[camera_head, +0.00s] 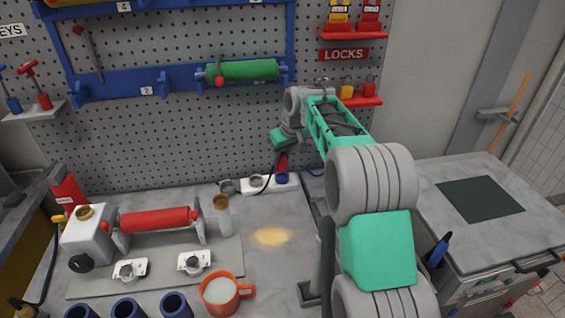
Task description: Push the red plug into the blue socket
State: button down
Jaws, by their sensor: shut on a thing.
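The red plug (282,161) is upright below my gripper (281,152), at the back of the bench near the pegboard. My gripper is shut on the red plug; its fingertips are small and partly hidden here. The blue socket (282,178) is at the right end of a white strip on the bench, directly under the plug. The plug's lower end appears to meet the top of the socket; I cannot tell how deep it sits. A dark cable runs down to the left from the plug.
Grey round sockets (256,182) sit left of the blue one on the white strip (263,187). A brown-topped bottle (222,215), an orange mug (221,294) and a coater with a red roller (155,220) stand on the left. The pegboard (200,130) rises close behind.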

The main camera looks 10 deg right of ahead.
aim_at(282, 165)
jog(key=w+f, duration=0.1)
jog(key=w+f+p, duration=0.1)
jog(key=w+f, duration=0.1)
jog(key=f, duration=0.1)
jog(key=shift+d, duration=0.35)
notch_tip(282, 165, down, 3)
jog(key=shift+r+p, duration=0.2)
jog(key=shift+p, duration=0.6)
jog(key=shift+f, duration=0.1)
jog(key=shift+f, duration=0.1)
jog(key=shift+f+b, duration=0.2)
jog(key=shift+b, duration=0.2)
jog(key=c, duration=1)
grip_release()
jog(key=shift+r, duration=0.15)
